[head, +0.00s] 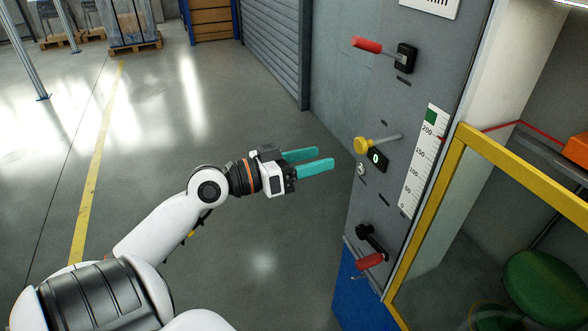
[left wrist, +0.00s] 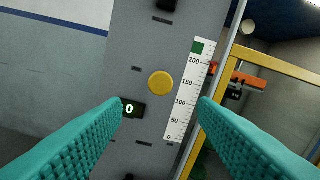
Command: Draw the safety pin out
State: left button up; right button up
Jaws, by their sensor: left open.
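A pin with a round yellow knob (head: 361,146) and a thin metal rod is set in the grey panel (head: 398,110); I take it for the safety pin. In the left wrist view the yellow knob (left wrist: 160,84) is face-on, slightly above the space between my fingers. My left gripper (head: 323,159) is open and empty, its teal fingers spread, to the left of the knob in the head view and apart from it. The fingers (left wrist: 162,108) also flank the lower panel in the wrist view. My right gripper is not in view.
The panel carries a red-handled lever (head: 368,45) above, a small display (head: 377,159) reading 0, a white scale (head: 423,160) and a red-handled crank (head: 370,262) below. A yellow-framed guard (head: 424,228) stands at the right. The floor left of the panel is clear.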

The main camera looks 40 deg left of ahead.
pick_arm(q)
jog(key=shift+b+v, duration=0.65)
jog(key=shift+v, duration=1.25)
